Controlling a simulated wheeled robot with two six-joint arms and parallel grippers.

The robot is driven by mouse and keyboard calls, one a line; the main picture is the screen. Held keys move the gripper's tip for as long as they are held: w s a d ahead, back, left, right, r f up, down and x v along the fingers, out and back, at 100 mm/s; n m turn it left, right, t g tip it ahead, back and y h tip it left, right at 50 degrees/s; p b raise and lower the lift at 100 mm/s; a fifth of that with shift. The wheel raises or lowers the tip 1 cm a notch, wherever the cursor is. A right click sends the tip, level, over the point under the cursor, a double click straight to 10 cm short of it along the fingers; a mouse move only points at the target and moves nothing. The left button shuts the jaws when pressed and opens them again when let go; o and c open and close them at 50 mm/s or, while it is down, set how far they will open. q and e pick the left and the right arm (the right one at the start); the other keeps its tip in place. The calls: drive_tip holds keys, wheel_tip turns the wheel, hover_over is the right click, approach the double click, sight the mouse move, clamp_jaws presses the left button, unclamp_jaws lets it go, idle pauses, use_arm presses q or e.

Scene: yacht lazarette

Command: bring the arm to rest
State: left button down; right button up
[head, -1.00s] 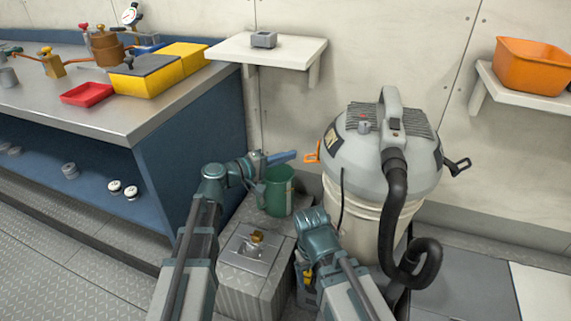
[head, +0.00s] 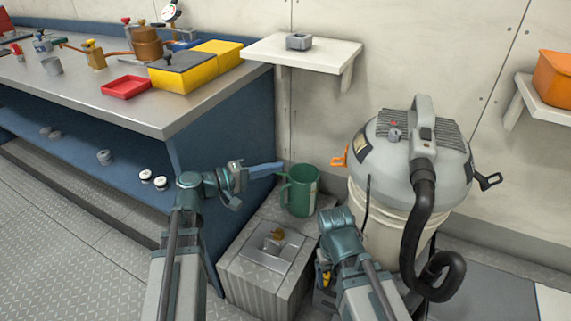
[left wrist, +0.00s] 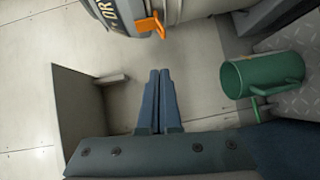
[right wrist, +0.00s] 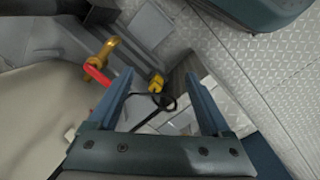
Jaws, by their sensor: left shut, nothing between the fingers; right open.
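My left gripper (head: 265,169) is shut and empty, held in the air just left of a green mug (head: 299,190) in the head view. In the left wrist view its two blue fingers (left wrist: 160,78) lie together, and the green mug (left wrist: 262,76) is off to the right, apart from them. My right arm reaches in low in front of the vacuum, and its fingers are hidden in the head view. In the right wrist view the right gripper (right wrist: 158,85) is open, with nothing held, above a yellow and red fitting (right wrist: 100,62) and a black cord.
A grey and cream vacuum (head: 415,160) with a black hose stands at right. The mug stands on a grey box (head: 235,265). A workbench (head: 110,105) with a red tray (head: 126,87) and yellow boxes is at left. A white shelf (head: 330,52) is on the wall.

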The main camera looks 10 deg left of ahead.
use_arm(q)
drive_tip(key=shift+s+a, duration=0.15)
drive_tip(key=shift+a, duration=0.1)
drive_tip(key=shift+d, duration=0.1)
drive_tip(key=s+d+f+m+g+y, duration=0.55)
drive_tip(key=s+d+f+g, duration=0.25)
drive_tip(key=s+d+f, duration=0.4)
drive_tip(key=s+a+f+m+g+y+p, duration=0.15)
drive_tip(key=s+a+f+m+y, duration=0.25)
drive_tip(key=s+f+y, duration=0.4)
wheel_tip(320, 180, up, 39)
drive_tip(key=w+y+p, duration=0.1)
drive_tip(key=p, duration=3.6)
drive_tip(key=shift+w+a+r+y+p, duration=0.15)
drive_tip(key=shift+w+a+y+p, duration=0.1)
drive_tip(key=shift+w+y+p, duration=0.15)
